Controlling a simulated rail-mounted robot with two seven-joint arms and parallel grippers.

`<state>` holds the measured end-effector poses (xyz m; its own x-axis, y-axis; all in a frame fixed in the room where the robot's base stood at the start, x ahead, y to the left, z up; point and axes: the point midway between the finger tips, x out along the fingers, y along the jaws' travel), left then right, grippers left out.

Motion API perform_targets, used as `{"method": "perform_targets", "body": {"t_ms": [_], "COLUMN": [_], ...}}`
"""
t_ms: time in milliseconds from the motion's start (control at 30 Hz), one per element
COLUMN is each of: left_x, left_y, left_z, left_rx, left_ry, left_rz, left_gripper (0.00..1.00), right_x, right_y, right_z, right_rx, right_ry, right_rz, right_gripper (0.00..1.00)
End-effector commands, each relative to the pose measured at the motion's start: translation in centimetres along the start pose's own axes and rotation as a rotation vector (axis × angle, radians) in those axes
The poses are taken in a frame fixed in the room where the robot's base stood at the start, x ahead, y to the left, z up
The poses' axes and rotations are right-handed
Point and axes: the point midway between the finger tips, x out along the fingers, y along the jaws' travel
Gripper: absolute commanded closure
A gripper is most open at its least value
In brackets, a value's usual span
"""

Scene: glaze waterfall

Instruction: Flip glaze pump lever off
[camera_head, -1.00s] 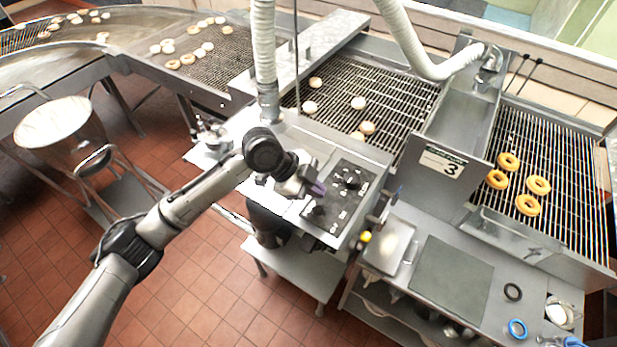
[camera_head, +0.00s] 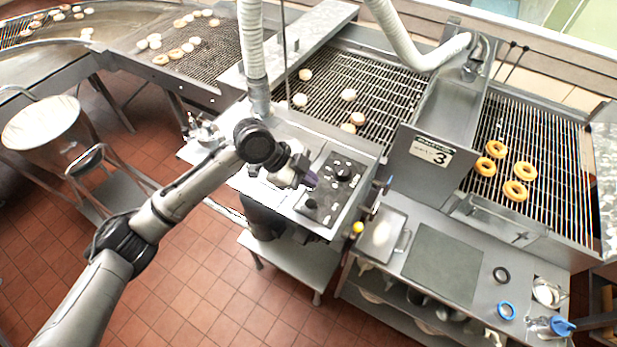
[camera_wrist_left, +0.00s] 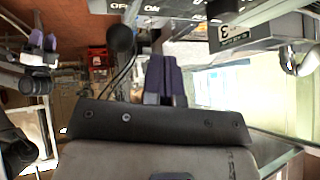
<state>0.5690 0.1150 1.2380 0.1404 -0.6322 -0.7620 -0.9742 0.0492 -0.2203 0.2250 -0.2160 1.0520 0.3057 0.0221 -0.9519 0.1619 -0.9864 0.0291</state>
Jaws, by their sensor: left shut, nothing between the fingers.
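The black control panel (camera_head: 328,190) on the steel housing carries white labels and dark controls. A round black control (camera_head: 343,174) stands at its upper part, and another dark knob (camera_head: 311,204) is at its lower left. My left gripper (camera_head: 311,179) is at the panel's left side, close to the round control; contact cannot be told. In the left wrist view its purple fingers (camera_wrist_left: 165,80) are together and empty. A black lever knob (camera_wrist_left: 121,38) shows left of them, apart in the picture, below a partly cut-off label. Purple fingertips of my right gripper (camera_wrist_left: 43,42) seem to show far left.

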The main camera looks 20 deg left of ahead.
Motion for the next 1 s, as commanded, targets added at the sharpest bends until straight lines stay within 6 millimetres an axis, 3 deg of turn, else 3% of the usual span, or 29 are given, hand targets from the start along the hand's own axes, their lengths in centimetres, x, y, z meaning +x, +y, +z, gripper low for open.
{"method": "perform_targets", "body": {"t_ms": [300, 367, 700, 1000], "left_x": [-3.5, -4.3, -10.2, -12.5], "left_y": [-2.8, -2.2, -1.2, -0.8], "left_z": [0.5, 1.1, 1.2, 1.2], "left_rx": [-0.015, -0.012, -0.012, -0.012], "left_ry": [-0.004, -0.006, -0.006, -0.004], "left_rz": [-0.013, -0.014, -0.012, -0.010], "left_gripper": [1.00, 1.00, 1.00, 1.00], "right_x": [-2.2, -1.2, 0.0, 0.2], "right_y": [0.2, 0.3, 0.3, 0.1], "right_z": [-0.7, -0.4, 0.0, 0.1], "right_rx": [-0.006, -0.008, -0.010, -0.003], "right_ry": [0.000, 0.003, -0.002, -0.001], "right_rz": [0.005, 0.006, 0.007, 0.002], "right_gripper": [0.57, 0.57, 0.57, 0.57]}}
